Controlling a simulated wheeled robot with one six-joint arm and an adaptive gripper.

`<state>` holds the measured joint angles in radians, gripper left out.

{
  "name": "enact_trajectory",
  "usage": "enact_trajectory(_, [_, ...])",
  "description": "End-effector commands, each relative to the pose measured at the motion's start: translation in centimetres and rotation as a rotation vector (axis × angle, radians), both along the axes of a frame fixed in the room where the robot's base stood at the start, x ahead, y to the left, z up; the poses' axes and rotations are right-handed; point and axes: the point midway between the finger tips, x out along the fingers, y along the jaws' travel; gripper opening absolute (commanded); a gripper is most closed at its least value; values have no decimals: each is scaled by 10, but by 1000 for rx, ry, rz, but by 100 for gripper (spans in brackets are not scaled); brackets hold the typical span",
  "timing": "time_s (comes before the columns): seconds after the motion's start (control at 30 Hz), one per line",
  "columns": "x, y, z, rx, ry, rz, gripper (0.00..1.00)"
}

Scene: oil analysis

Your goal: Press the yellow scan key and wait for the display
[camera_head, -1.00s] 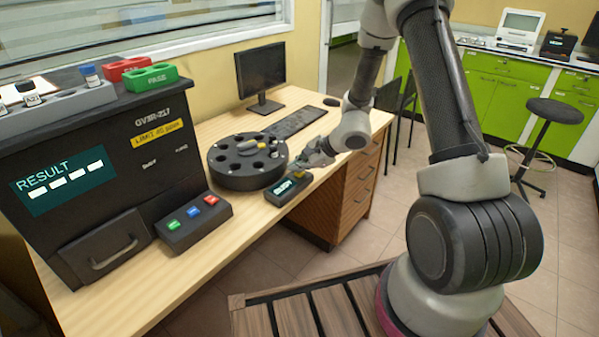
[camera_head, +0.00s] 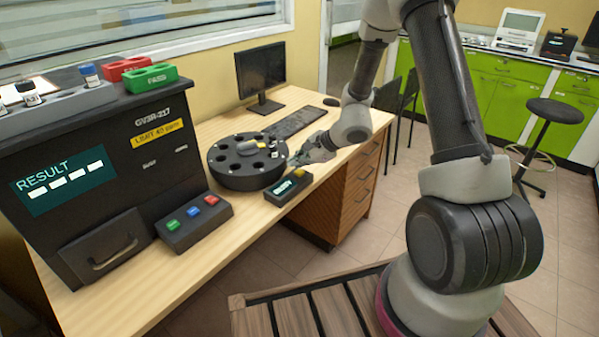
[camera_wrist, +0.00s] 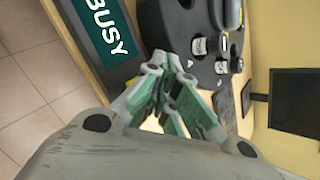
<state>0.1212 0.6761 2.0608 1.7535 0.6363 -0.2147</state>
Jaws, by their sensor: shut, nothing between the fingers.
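The small black scanner box (camera_head: 275,197) sits at the front edge of the wooden desk, with a lit display (camera_head: 286,187) on top. In the wrist view the display (camera_wrist: 112,32) reads BUSY. The yellow scan key (camera_head: 299,173) is on the box's far right end. My gripper (camera_head: 297,160) is shut and empty, just above and behind the key, seemingly apart from it.
A black round carousel (camera_head: 245,178) with holes and a few vials stands directly left of the box. A keyboard (camera_head: 296,121) and monitor (camera_head: 261,72) lie behind. The large analyser (camera_head: 150,150), showing RESULT with dashes, and its three-button panel (camera_head: 193,222) are at left.

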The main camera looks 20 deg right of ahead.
Motion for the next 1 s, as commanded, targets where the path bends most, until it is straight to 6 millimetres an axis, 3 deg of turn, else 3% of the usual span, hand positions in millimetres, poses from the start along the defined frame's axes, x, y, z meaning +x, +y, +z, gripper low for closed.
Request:
enact_trajectory(0.17, [0, 0, 7, -1, -2, 1, 0])
enact_trajectory(0.6, [0, 0, 47, -1, -2, 1, 0])
enact_trajectory(1.0, [0, 0, 50, 0, 0, 0, 0])
